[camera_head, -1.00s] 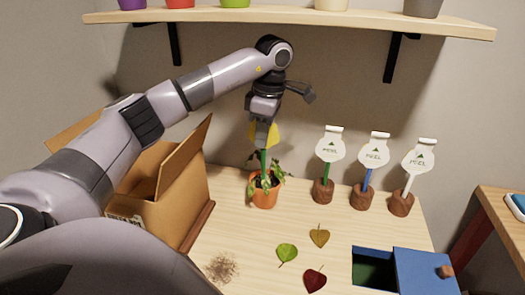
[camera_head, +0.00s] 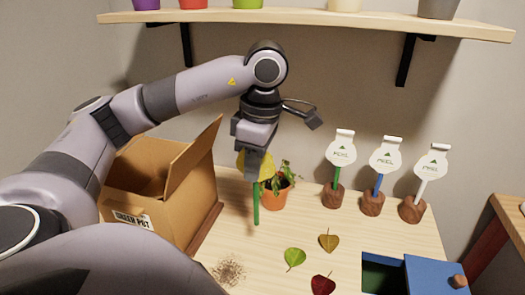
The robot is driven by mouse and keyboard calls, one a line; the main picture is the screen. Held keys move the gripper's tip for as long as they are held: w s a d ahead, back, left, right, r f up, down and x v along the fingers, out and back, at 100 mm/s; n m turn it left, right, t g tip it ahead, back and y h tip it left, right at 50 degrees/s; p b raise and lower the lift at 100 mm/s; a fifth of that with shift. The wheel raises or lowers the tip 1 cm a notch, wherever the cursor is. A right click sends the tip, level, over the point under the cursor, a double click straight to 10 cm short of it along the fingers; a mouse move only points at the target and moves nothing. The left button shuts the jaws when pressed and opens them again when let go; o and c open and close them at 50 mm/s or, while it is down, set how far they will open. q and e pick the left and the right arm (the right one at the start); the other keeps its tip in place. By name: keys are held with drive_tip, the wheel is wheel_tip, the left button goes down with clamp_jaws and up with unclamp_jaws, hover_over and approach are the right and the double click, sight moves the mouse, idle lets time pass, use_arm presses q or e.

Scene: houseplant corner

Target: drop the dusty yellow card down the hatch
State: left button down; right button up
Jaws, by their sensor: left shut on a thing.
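The yellow card (camera_head: 268,168) is on a green stake in the head view, upright. My left gripper (camera_head: 254,165) is shut on it and covers its middle, so only its yellow edges show. The stake hangs beside and in front of the orange pot (camera_head: 275,196), apart from the plant. The hatch (camera_head: 381,275) is a dark opening in blue at the bottom right. Its blue lid (camera_head: 430,276), with a wooden knob, lies to the right and leaves the opening uncovered. My right gripper is out of view.
A cardboard box (camera_head: 150,190) with raised flaps stands on the left. Three white tags (camera_head: 386,157) on stakes stand in brown bases at the right rear. Several leaves (camera_head: 294,258) and a dirt patch (camera_head: 229,271) lie on the table. A shelf (camera_head: 320,22) hangs above.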

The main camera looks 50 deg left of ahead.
use_arm(q)
drive_tip(key=s+d+r+p, duration=0.3)
drive_tip(key=s+r+p, duration=0.2)
drive_tip(key=shift+s, duration=0.15)
idle(0.8)
idle(1.7)
